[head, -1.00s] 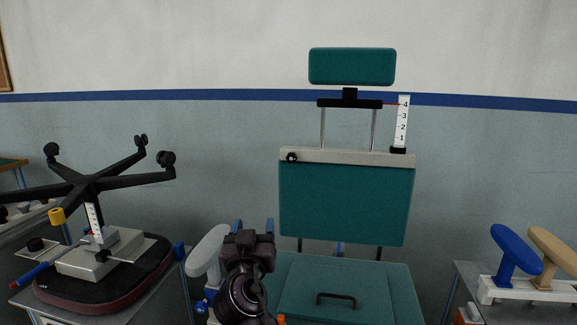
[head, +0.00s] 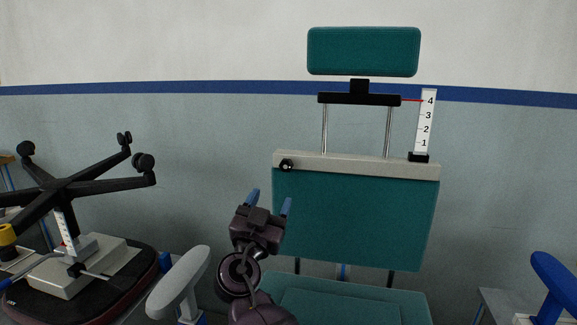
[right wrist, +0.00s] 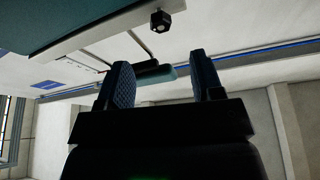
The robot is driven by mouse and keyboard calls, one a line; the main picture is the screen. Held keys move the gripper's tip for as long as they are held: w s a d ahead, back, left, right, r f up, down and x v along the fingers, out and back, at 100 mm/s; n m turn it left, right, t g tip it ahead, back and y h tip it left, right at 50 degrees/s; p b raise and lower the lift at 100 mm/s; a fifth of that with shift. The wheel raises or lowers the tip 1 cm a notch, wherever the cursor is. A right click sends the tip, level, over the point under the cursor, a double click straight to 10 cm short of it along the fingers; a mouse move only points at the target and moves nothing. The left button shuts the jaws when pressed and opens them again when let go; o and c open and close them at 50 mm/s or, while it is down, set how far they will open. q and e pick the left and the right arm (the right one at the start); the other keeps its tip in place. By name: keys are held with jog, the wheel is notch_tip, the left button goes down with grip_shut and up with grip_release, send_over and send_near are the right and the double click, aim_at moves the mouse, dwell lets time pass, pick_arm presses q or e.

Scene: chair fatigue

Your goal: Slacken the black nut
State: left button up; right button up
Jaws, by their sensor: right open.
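The black nut (head: 286,165) sits at the left end of the pale crossbar (head: 350,163) on top of the green chair back (head: 350,212). It also shows in the right wrist view (right wrist: 161,21), beyond the fingertips and near the top edge. My right gripper (head: 269,202) is open and empty, with blue fingers pointing up. It is below and slightly left of the nut in the head view, apart from it. Its two fingers also show in the right wrist view (right wrist: 158,85). My left gripper is not in view.
A green headrest (head: 363,52) stands on two rods above the crossbar, with a red pointer at 4 on a white scale (head: 425,122). A grey armrest (head: 180,283) is left of my right arm. An upturned black chair base (head: 75,187) stands further left.

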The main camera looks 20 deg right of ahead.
aim_at(285, 169)
jog(key=p+x, duration=0.1)
jog(key=x, duration=0.8)
jog(key=shift+w+d+r, duration=0.1)
jog(key=shift+r, duration=0.15)
jog(key=shift+w+d+r, duration=0.1)
jog(key=shift+w+d, duration=0.2)
jog(key=shift+w, duration=0.1)
jog(key=shift+c, duration=0.2)
jog(key=c, duration=0.9)
